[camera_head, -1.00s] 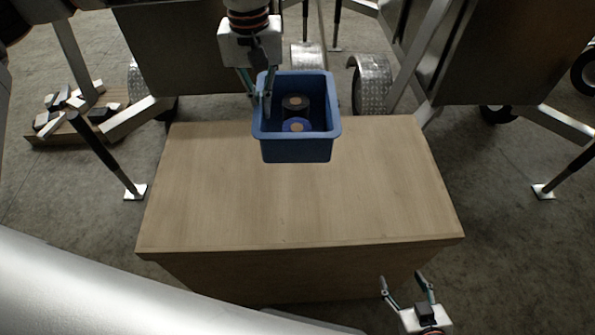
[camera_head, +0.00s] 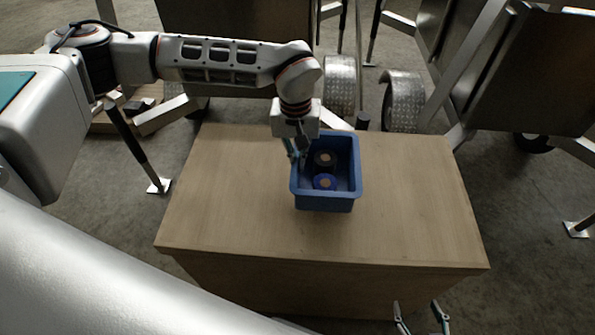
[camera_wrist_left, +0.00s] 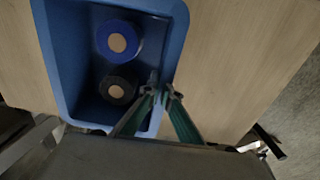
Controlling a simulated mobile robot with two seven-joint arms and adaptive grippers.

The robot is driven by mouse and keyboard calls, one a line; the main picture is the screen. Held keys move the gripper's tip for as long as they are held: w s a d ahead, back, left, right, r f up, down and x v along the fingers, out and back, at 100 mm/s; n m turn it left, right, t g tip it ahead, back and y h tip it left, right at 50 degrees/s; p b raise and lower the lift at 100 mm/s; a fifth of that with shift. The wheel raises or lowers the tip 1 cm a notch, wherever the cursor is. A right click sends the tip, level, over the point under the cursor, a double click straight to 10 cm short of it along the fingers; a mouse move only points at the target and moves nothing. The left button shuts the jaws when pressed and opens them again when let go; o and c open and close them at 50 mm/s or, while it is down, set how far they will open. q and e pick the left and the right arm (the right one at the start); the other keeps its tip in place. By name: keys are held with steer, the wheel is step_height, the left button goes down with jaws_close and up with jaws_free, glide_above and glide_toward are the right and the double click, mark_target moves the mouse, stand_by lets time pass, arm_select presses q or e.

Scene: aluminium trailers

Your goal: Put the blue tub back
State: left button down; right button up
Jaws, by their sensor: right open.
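The blue tub (camera_head: 342,203) is upright over the middle of the wooden table top. I cannot tell for sure whether its base touches the wood. Inside are a black roll (camera_head: 325,159) and a blue roll (camera_head: 325,182). My left gripper (camera_head: 299,157) is shut on the tub's wall, at its left side in the head view. In the left wrist view its fingers (camera_wrist_left: 163,93) straddle the rim of the tub (camera_wrist_left: 178,45), one inside and one outside. My right gripper (camera_head: 418,308) is open and empty at the bottom edge, in front of the table; its base is cut off.
The wooden table (camera_head: 420,215) has bare room on both sides of the tub and in front. Metal trailers (camera_head: 530,75) with wheels (camera_head: 403,102) stand behind it. A support leg (camera_head: 135,150) stands left of the table.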

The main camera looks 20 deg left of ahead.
arm_select(q)
steer(key=shift+f, duration=2)
steer(key=shift+f, duration=0.1)
steer(key=c, duration=2.3)
jaws_free()
